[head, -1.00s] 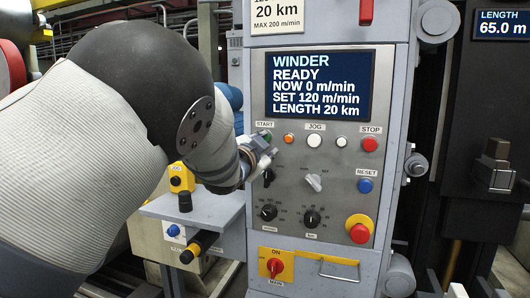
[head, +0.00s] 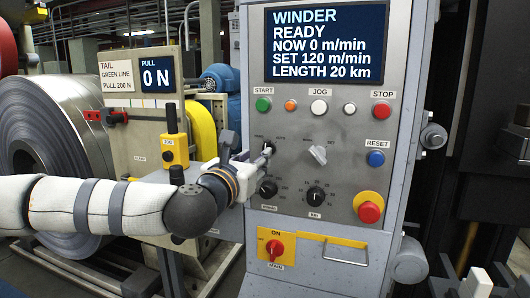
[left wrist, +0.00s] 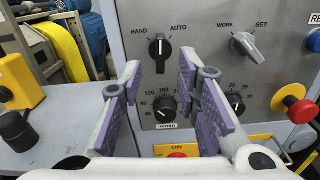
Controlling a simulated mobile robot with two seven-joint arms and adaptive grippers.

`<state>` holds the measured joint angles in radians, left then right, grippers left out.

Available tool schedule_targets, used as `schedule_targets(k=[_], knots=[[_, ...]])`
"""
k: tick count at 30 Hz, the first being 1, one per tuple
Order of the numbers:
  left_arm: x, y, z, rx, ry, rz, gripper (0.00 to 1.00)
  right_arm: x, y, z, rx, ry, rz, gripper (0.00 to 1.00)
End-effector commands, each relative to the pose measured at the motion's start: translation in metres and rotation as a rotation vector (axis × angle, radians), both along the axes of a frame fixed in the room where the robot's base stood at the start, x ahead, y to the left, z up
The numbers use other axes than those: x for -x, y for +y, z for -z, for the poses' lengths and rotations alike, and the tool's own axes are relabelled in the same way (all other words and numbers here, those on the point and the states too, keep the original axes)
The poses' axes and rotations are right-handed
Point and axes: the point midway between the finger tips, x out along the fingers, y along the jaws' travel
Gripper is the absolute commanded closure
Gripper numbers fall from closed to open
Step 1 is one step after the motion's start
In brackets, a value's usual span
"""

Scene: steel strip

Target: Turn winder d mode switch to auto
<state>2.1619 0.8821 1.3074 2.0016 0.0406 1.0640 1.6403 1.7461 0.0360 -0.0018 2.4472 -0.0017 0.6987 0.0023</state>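The mode switch (head: 268,148) is a black knob on the grey winder panel, below the green start button. In the left wrist view the switch (left wrist: 160,47) sits under the labels HAND, on the left, and AUTO, on the right. Its pointer looks nearly upright; I cannot tell exactly which label it favours. My left gripper (head: 254,166) is close to the panel just below and left of the switch. In the left wrist view the gripper (left wrist: 161,75) is open and empty, its purple-padded fingers apart with the switch showing between and above the tips.
A WORK/SET knob (head: 318,154) is right of the switch. Two dials (head: 315,196) lie below, with a red stop button (head: 369,210) at lower right. A grey shelf with a yellow jog box (head: 174,150) stands at left. A steel coil (head: 50,140) is behind my arm.

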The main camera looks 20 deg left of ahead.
Motion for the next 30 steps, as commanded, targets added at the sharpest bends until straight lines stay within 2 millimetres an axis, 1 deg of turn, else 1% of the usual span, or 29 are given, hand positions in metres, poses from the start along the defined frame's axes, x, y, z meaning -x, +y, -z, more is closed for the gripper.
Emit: schedule_targets(k=[1,4,6,10,13,19,20,21,23,30], knots=[[-0.013,-0.001,0.001,-0.001,0.001,-0.001,0.7,0.0,0.0,0.0,0.0,0.0,0.0,1.0],[-0.037,-0.002,0.0,-0.002,0.0,-0.001,0.7,0.0,0.0,0.0,0.0,0.001,0.0,1.0],[-0.05,-0.002,0.001,-0.002,0.001,0.001,0.7,0.0,0.0,0.001,0.0,0.001,0.0,1.0],[-0.065,-0.003,0.001,-0.003,0.001,0.001,0.7,0.001,0.0,0.001,0.0,0.002,0.0,1.0],[-0.069,-0.003,0.001,-0.003,0.001,0.002,0.7,0.001,0.0,0.001,0.0,0.002,0.0,1.0],[-0.069,-0.003,0.0,-0.004,0.001,0.002,0.7,0.001,0.0,0.001,0.0,0.002,0.0,1.0],[-0.069,-0.003,0.0,-0.004,0.001,0.002,0.77,0.001,0.0,0.001,0.0,0.002,-0.001,1.0],[-0.069,-0.003,0.0,-0.004,0.001,0.002,0.86,0.001,0.0,0.001,0.0,0.002,-0.001,1.0],[-0.069,-0.003,0.0,-0.004,0.001,0.002,0.99,0.001,0.0,0.001,0.0,0.002,-0.001,1.0],[-0.068,-0.003,0.0,-0.006,0.001,0.002,1.0,0.001,0.0,0.001,0.0,0.002,-0.001,1.0]])
